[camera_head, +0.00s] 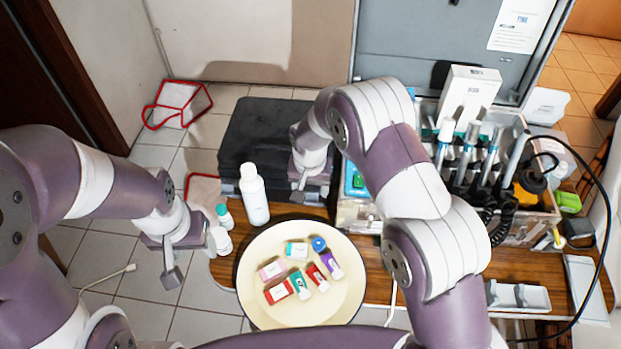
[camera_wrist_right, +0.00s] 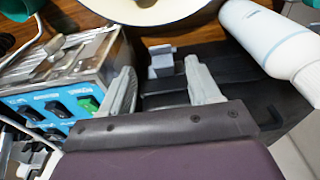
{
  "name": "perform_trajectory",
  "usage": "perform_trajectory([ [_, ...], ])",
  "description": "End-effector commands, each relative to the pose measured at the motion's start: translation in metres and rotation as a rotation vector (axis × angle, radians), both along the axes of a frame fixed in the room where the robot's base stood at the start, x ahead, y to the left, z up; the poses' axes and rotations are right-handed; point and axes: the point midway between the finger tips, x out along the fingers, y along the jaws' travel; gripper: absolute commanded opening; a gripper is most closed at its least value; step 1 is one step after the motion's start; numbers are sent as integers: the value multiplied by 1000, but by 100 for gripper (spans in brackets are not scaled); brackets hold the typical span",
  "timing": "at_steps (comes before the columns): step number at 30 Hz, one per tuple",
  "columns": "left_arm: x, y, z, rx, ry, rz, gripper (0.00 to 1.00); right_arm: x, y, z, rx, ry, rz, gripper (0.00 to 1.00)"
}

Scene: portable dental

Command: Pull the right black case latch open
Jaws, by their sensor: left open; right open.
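The black case (camera_head: 262,118) lies closed behind the bowl in the head view, and part of its dark surface (camera_wrist_right: 240,75) shows in the wrist view. A small grey piece that looks like the right latch (camera_wrist_right: 161,62) stands on the case just beyond and between my right fingertips. My right gripper (camera_head: 304,183) is over the case's right front part; in the wrist view its two fingers (camera_wrist_right: 160,75) are apart, with nothing clearly held. Contact with the latch cannot be told. My left gripper (camera_head: 173,262) is open and empty, left of the bowl, away from the case.
A cream bowl (camera_head: 250,286) with several small boxes and bottles stands in front of the case. A white bottle (camera_head: 254,196) is close to the case's front. The dental unit (camera_wrist_right: 62,88) is close beside my right gripper.

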Motion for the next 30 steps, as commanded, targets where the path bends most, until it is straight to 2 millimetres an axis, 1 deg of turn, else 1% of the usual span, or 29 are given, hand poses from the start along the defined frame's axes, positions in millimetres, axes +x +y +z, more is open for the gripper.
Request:
perform_trajectory([
  [1, 0, 0, -6, 0, 0, 0, 62, -1, 1, 11, 2, -5, 0, 62],
  [6, 0, 0, -12, 0, 0, 0, 62, -7, 2, 52, 2, -2, 0, 62],
  [9, 0, 0, -14, 0, 0, 0, 62, -10, 2, 68, -1, 1, 1, 62],
  [12, 0, 0, -15, 0, 0, 0, 62, -11, 3, 78, -1, 2, 1, 62],
  [16, 0, 0, -15, 0, 0, 0, 62, -12, 3, 83, -1, 3, 1, 62],
  [28, 0, 0, -15, 0, 0, 0, 62, -12, 3, 83, -1, 3, 1, 62],
  [30, 0, 0, -15, 0, 0, 0, 62, -11, 3, 83, -3, 1, 28, 62],
])
